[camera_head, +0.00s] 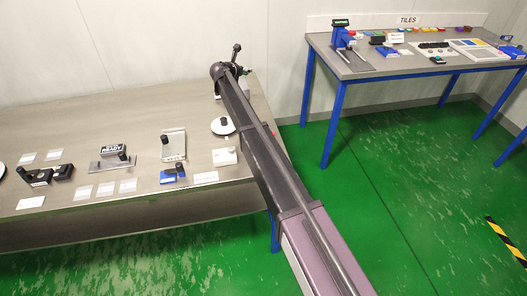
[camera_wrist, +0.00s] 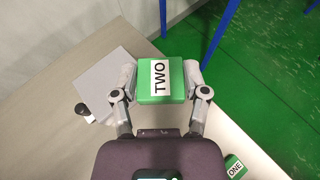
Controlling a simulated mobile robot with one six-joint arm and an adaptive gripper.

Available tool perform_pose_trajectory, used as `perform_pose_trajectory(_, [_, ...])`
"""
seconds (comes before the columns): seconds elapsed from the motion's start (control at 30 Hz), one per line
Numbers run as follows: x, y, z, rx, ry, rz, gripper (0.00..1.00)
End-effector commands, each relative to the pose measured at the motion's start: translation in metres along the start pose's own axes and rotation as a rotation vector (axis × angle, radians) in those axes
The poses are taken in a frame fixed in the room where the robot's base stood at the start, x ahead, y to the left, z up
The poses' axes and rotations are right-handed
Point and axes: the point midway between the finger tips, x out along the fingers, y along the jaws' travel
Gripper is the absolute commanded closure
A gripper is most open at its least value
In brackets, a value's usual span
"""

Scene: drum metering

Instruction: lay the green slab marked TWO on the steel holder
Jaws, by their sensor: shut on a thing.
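The green slab marked TWO (camera_wrist: 160,80) is between the two fingers of my gripper (camera_wrist: 161,82) in the wrist view. The fingers are shut on its left and right sides, and its white label faces the camera. In the head view my arm reaches to the table's far right end; the slab and fingers cannot be made out clearly there.
A green slab marked ONE (camera_wrist: 236,168) lies at lower right in the wrist view. A blue-legged TILES table (camera_head: 350,72) stands across a green floor gap.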

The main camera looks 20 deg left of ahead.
Motion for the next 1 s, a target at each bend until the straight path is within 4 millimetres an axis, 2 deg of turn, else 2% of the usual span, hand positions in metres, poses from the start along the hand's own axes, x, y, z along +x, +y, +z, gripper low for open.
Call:
perform_pose_trajectory(0.17, [-0.017, -0.007, -0.017, 0.002, 0.002, -0.005, 0.75])
perform_pose_trajectory(0.27, [-0.037, -0.013, -0.035, 0.003, 0.004, -0.009, 0.75])
perform_pose_trajectory(0.57, [-0.129, -0.043, -0.114, 0.009, 0.009, -0.031, 0.75])
perform_pose_trajectory(0.8, [-0.205, -0.080, -0.178, 0.016, 0.009, -0.050, 0.75])
perform_pose_trajectory(1.0, [-0.259, -0.114, -0.225, 0.024, 0.005, -0.067, 0.75])
